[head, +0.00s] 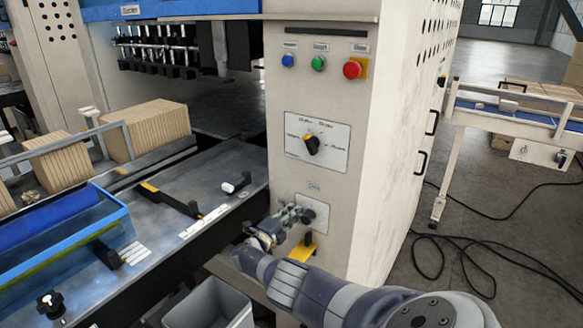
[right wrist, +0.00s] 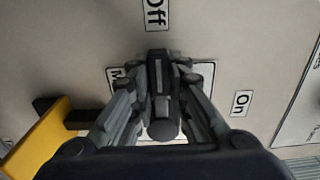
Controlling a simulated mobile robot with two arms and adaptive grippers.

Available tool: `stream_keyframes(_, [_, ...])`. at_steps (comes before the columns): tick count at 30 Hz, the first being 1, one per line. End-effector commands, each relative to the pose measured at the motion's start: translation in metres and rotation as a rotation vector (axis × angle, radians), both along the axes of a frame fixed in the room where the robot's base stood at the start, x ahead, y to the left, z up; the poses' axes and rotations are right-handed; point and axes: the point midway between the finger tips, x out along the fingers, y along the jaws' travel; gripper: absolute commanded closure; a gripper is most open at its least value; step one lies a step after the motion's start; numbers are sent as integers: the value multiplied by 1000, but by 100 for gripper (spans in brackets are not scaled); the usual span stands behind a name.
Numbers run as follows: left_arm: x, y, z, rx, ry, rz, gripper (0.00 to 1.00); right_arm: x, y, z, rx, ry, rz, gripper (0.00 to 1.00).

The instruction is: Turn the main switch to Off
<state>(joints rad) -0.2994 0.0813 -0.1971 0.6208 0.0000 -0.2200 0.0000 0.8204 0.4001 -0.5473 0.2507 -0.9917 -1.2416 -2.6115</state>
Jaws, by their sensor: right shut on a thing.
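The main switch (right wrist: 160,95) is a dark knob on a pale plate on the machine's front. In the right wrist view its bar lies in line with the "Off" label (right wrist: 155,14), and the "On" label (right wrist: 241,103) is to the right. My right gripper (right wrist: 160,85) is shut on the knob, one finger on each side. In the head view the right gripper (head: 294,214) reaches the switch plate (head: 318,206) from the lower left and hides part of the switch. My left gripper is not in view.
Above are a selector dial (head: 312,145) and blue, green and red buttons (head: 352,69). A yellow part (head: 302,247) sticks out below the switch, close to the gripper. A grey bin (head: 208,305) stands below. Cables (head: 480,240) lie on the floor at right.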

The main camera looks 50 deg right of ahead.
Motion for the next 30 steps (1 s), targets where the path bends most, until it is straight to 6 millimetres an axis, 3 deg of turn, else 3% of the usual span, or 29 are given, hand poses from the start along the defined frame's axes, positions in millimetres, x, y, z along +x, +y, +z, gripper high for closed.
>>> stream_keyframes(9, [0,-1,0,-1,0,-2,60,0,-1,2,-7,9,2,100])
stream_keyframes(10, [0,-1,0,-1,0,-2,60,0,-1,2,-8,8,2,80])
stream_keyframes(12, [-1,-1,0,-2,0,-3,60,0,-1,2,-7,8,2,64])
stream_keyframes(30, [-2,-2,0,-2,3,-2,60,0,11,-1,-4,3,3,63])
